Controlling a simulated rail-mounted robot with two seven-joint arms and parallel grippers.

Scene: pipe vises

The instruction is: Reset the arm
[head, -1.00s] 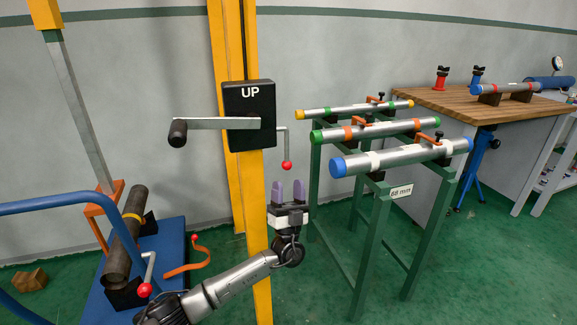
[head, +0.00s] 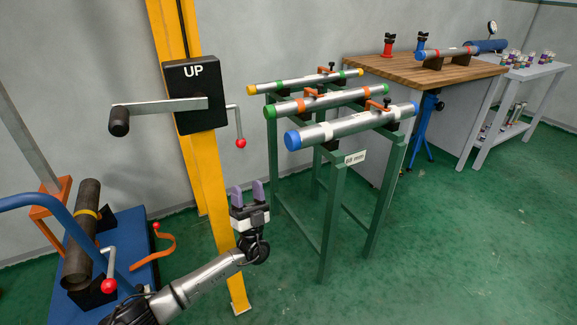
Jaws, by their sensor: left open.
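My left gripper (head: 248,195) is in the head view, at lower centre. Its two purple fingers point up and stand apart with nothing between them. It is in front of the yellow post (head: 205,190) and left of the green pipe rack (head: 330,215). It looks apart from both, though the depth gap is hard to judge. My left arm comes in from the bottom left. My right gripper is not in view.
A black box marked UP (head: 195,95) with a crank handle (head: 160,108) is on the post. The rack holds capped pipes (head: 350,126). A blue cart (head: 130,250) carries a dark pipe (head: 82,235). A wooden bench (head: 430,68) stands behind. Green floor at right is clear.

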